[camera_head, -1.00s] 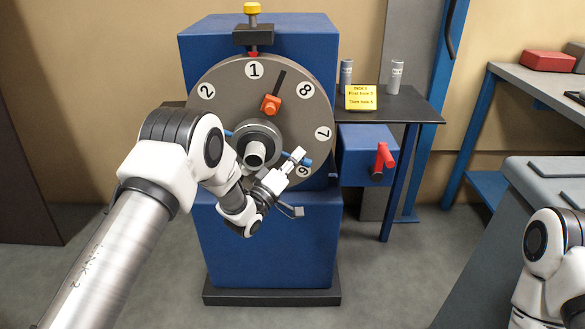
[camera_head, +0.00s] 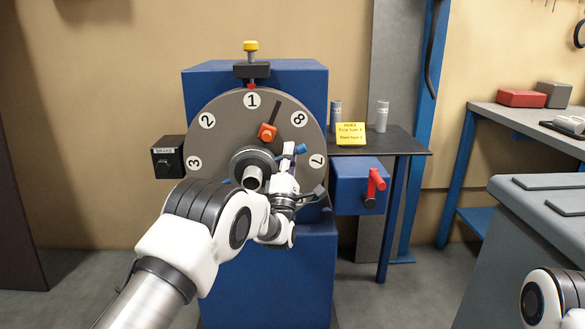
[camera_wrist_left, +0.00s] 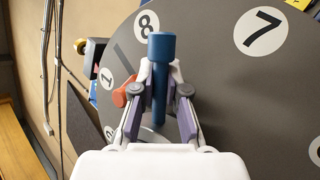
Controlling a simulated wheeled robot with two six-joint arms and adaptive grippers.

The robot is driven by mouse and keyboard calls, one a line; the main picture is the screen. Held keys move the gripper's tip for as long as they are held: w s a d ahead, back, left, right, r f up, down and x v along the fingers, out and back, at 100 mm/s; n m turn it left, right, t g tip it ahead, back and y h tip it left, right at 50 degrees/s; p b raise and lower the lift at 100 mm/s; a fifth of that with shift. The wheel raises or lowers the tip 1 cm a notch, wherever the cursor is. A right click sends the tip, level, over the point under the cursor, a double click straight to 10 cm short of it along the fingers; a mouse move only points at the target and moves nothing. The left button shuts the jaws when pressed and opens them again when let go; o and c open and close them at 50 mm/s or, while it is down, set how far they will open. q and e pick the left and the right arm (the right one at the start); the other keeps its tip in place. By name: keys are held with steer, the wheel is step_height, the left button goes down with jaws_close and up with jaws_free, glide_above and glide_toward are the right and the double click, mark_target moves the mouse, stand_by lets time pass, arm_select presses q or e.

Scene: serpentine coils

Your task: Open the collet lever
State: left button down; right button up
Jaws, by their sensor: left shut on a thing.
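A blue lever (camera_head: 300,148) sticks out to the upper right from the hub (camera_head: 253,167) of the big grey numbered dial (camera_head: 222,140). My left gripper (camera_head: 288,152) is at the lever's outer part. In the left wrist view the gripper (camera_wrist_left: 161,85) has a finger on either side of the blue lever (camera_wrist_left: 160,47) and is shut on it, with the thick blue end beyond the fingertips. My arm hides part of the hub and lower dial. My right gripper is out of view; only part of that arm shows at the lower right.
An orange knob (camera_head: 267,132) sits on the dial above the hub. A black brake box (camera_head: 167,157) is at the left. A blue box with a red handle (camera_head: 375,182) is at the right, below a dark shelf (camera_head: 400,142) with two cylinders and a yellow note (camera_head: 350,134).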

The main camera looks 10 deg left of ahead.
arm_select(q)
steer(key=shift+s+a+r+n+g+y+b, duration=0.15)
steer(key=shift+a+r+n+y, duration=0.15)
steer(key=shift+n+y, duration=0.65)
steer(key=shift+a+r+n+g+y+b, duration=0.15)
steer(key=shift+r+n+y, duration=0.25)
steer(key=shift+n+y, duration=0.5)
steer(key=shift+s+a+r+n+g+y+b, duration=0.1)
steer(key=shift+a+r+n+y, duration=0.2)
steer(key=shift+n+y, duration=0.6)
steer(key=shift+n, duration=0.35)
steer(key=c, duration=1.2)
jaws_free()
steer(key=v, duration=1.2)
